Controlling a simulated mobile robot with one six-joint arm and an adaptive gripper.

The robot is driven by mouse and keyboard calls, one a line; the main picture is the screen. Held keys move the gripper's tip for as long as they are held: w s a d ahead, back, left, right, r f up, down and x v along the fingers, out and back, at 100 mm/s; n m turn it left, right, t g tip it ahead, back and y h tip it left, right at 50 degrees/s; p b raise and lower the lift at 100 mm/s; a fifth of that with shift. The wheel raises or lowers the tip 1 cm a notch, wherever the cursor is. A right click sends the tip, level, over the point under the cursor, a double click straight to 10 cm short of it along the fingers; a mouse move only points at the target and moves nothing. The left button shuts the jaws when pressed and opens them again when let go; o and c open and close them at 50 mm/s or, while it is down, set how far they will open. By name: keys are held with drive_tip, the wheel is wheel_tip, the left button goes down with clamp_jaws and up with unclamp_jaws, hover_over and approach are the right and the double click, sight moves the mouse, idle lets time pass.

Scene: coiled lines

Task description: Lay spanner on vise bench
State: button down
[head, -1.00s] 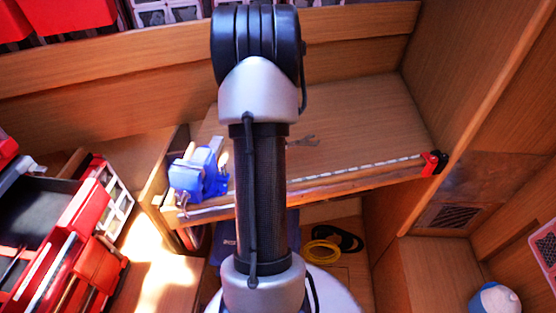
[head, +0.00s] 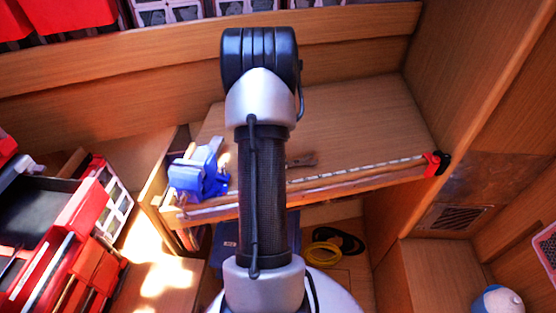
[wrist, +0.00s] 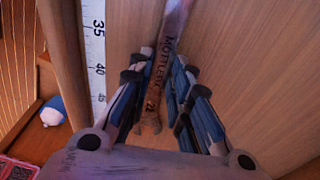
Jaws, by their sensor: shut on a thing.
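The spanner (wrist: 174,22) is a worn metal bar with dark lettering, gripped between the fingers of my gripper (wrist: 162,62) in the wrist view. One end of the spanner also shows in the head view (head: 302,160), just right of my arm. The wooden vise bench (head: 365,115) lies behind my arm, with the blue vise (head: 198,172) at its left front corner. The spanner is over the bench top near its front edge; I cannot tell whether it touches the wood. My arm hides the gripper and the rest of the spanner in the head view.
A white measuring strip (head: 350,169) runs along the bench's front edge, with a red and black clamp (head: 436,163) at its right end. The bench's right half is clear. Red toolboxes (head: 80,210) stand at left. Yellow and black coils (head: 327,254) lie below the bench.

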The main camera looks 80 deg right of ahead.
drive_tip(key=c, duration=1.5)
unclamp_jaws()
drive_tip(key=shift+f, duration=0.1)
drive_tip(key=shift+o, duration=0.2)
wheel_tip(320, 180, up, 12)
drive_tip(key=w+p, duration=0.1)
drive_tip(key=shift+w+a+p, duration=0.25)
drive_tip(key=shift+a+p, duration=0.15)
